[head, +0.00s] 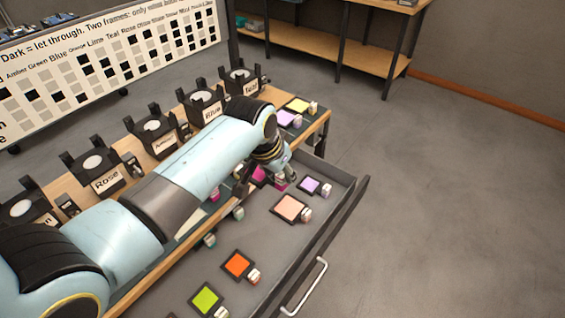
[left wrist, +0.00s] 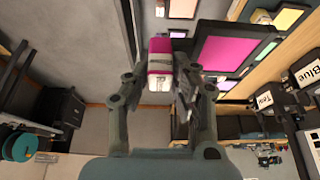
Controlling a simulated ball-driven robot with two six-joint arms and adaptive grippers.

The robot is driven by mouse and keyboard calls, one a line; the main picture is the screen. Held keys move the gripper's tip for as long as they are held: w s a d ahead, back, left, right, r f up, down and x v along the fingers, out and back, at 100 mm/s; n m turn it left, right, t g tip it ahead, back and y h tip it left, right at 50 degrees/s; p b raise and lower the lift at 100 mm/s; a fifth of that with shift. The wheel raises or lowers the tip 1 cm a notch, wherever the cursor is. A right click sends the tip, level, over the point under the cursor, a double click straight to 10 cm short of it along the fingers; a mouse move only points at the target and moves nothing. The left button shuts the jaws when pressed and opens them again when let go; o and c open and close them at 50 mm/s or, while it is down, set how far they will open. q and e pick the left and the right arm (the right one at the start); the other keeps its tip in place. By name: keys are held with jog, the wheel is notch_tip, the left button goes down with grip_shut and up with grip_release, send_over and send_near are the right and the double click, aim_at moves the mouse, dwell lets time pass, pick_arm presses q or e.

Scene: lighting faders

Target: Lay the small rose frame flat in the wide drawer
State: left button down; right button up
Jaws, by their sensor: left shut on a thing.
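My left gripper (head: 284,174) reaches over the far end of the open grey wide drawer (head: 270,238). In the left wrist view, the left gripper (left wrist: 160,88) is shut on the magenta-and-white grip block of a dark-edged magenta-pink frame (left wrist: 240,52), which looks like the rose frame. The frame panel extends to the right of the fingers. In the head view, the pink frame (head: 258,175) is partly hidden by my wrist. I cannot tell whether it touches the drawer floor. My right gripper is not in view.
The drawer holds a lavender frame (head: 310,186), a peach frame (head: 290,208), an orange frame (head: 237,264) and a lime frame (head: 206,299). Bare floor lies between them. Labelled lamp stands, including Rose (head: 100,170), line the bench. A yellow frame (head: 297,105) lies at its far end.

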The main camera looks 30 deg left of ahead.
pick_arm(q)
notch_tip(320, 180, down, 29)
jog(key=b, duration=2.2)
jog(key=shift+p, duration=0.3)
jog(key=shift+f+b, duration=1.05)
jog(key=shift+f, duration=0.35)
jog(key=c, duration=1)
grip_release()
jog(key=shift+c, duration=0.2)
jog(key=w+d+r+p+v, duration=0.1)
jog(key=p+v, duration=0.7)
jog(key=v, duration=1)
jog(key=shift+w+a+r+p, duration=0.25)
jog(key=shift+w+a+p, duration=0.15)
jog(key=shift+w, duration=0.2)
